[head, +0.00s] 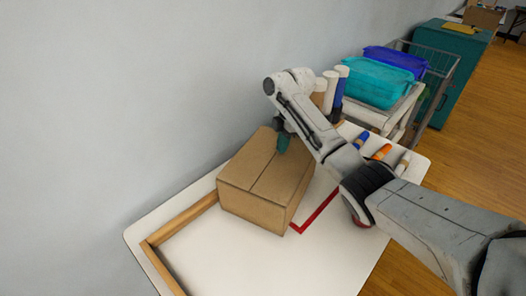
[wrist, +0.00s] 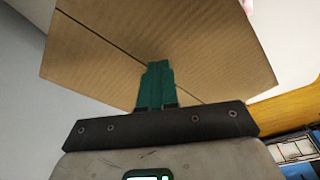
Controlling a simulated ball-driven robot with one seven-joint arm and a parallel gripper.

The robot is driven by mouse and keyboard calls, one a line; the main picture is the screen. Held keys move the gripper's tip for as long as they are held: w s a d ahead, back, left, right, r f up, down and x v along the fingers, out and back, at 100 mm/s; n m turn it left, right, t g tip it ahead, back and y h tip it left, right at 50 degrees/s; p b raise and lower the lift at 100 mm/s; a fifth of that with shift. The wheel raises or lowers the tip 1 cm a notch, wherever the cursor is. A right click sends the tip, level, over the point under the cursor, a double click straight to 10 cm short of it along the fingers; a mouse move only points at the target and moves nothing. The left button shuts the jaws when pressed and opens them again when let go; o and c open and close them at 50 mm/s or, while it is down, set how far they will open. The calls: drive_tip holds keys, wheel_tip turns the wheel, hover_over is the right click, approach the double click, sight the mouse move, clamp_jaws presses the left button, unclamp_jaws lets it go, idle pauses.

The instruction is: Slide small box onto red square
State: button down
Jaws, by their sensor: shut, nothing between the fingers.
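The small cardboard box (head: 262,178) sits on the white table (head: 235,262). Part of the red square's outline (head: 318,214) shows to the right of the box's front corner; the box and my arm hide the rest.
A wooden frame (head: 183,218) lies on the table's left part. A cart with teal (head: 378,80) and blue (head: 398,58) bins is behind. The wall borders the table's back left. The front of the table is clear.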

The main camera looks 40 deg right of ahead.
sight(249, 165)
drive_tip(key=w+a+p, duration=0.1)
drive_tip(key=a, duration=0.2)
drive_tip(key=w+a+p, duration=0.1)
drive_tip(key=a, duration=0.3)
drive_tip(key=w+a+p, duration=0.1)
drive_tip(key=a, duration=0.3)
drive_tip(key=shift+w+r, duration=0.1)
drive_tip(key=shift+w, duration=0.25)
drive_tip(key=shift+d+f+p, duration=0.15)
drive_tip(key=shift+f+p, duration=0.25)
drive_tip(key=shift+p, duration=0.05)
drive_tip(key=shift+s+f+b, duration=0.1)
drive_tip(key=shift+f+b, duration=0.25)
drive_tip(key=shift+f, duration=0.15)
drive_tip(key=shift+f, duration=0.1)
